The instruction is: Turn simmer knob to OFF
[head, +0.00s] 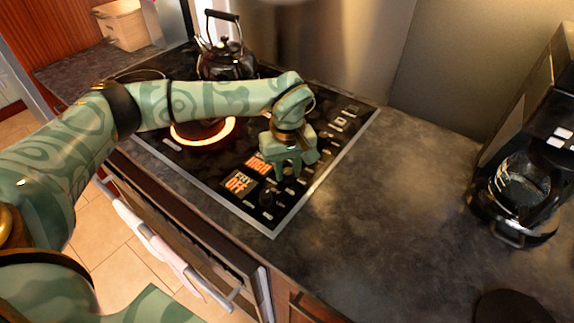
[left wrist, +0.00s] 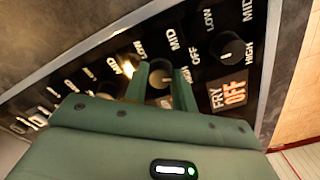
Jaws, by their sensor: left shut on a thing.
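My left gripper (head: 291,172) is over the control panel of the black stovetop. In the left wrist view, its two green fingers (left wrist: 159,86) are shut on a dark round knob (left wrist: 160,74), one on each side. LOW, MID, HIGH and OFF labels surround this knob. The knob's pointer is hard to make out. An orange-lit display (head: 259,164) beside it seems to read HIGH; its upper word is too small to read surely. Another display (head: 238,182) reads FRY OFF, and its free knob (left wrist: 231,47) is beside it. My right gripper is not in view.
A burner (head: 203,131) glows orange-red under my left forearm. A dark kettle (head: 226,57) stands at the back of the stovetop. A coffee maker (head: 520,190) is at the right. The counter (head: 400,215) between is clear.

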